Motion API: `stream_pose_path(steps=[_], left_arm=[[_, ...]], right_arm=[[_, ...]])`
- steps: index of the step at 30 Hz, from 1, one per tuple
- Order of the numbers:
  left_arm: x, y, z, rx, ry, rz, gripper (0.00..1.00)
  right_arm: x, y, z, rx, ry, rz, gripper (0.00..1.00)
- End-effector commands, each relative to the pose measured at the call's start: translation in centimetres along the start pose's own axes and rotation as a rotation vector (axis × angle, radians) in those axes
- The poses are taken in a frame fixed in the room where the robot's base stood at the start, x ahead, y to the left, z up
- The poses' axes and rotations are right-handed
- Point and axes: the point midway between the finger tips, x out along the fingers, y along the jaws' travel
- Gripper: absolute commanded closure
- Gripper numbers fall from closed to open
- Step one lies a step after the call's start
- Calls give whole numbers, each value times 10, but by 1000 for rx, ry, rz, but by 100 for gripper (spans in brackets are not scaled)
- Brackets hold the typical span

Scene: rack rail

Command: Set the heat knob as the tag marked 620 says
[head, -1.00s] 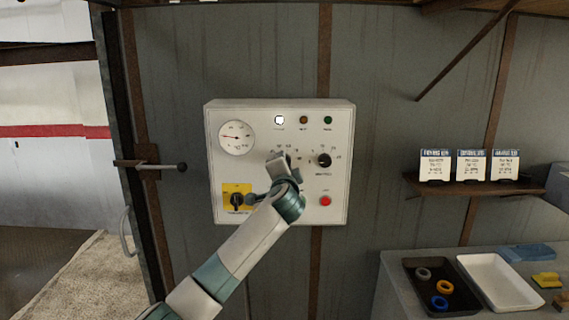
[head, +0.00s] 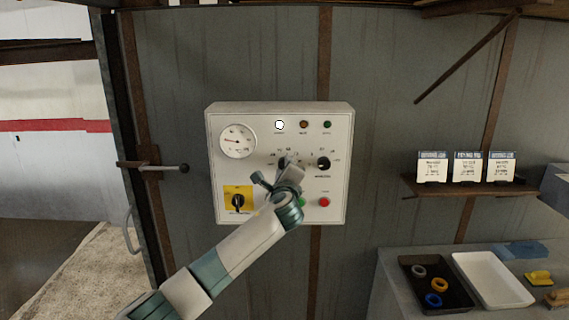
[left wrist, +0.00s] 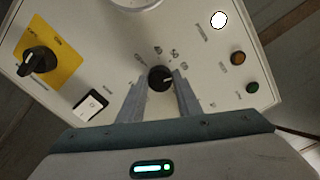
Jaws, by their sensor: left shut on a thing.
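A white control panel (head: 232,184) on the wall carries two black dial knobs. My left gripper (head: 286,168) is at the left knob (head: 282,163), its arm rising from below. In the left wrist view the fingers (left wrist: 160,92) stand on either side of this knob (left wrist: 160,77), closed on it. Its white pointer line shows, with scale numbers around it. Its name label cannot be read. The right knob (head: 323,163) is untouched. Three tags (head: 432,167), (head: 468,167), (head: 502,167) stand on the shelf; their text is too small to read. My right gripper is not in view.
The panel has a gauge (head: 238,141), a lit white lamp (head: 280,125), a yellow-plated selector (head: 238,201), a red button (head: 324,202) and a green button (head: 301,202) close to my gripper. Trays (head: 492,281) sit on the bench at right.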

Motion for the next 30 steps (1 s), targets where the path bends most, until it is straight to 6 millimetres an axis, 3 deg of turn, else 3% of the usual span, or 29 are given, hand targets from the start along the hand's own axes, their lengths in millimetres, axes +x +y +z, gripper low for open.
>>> stream_pose_path(steps=[6, 15, 30], left_arm=[[0, 0, 0, 202, 2, 3, 91], [0, 2, -2, 418, 3, 2, 91], [0, 3, -2, 516, 4, 3, 91]], right_arm=[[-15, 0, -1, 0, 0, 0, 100], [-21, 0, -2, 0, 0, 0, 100], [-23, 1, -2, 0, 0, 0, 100]])
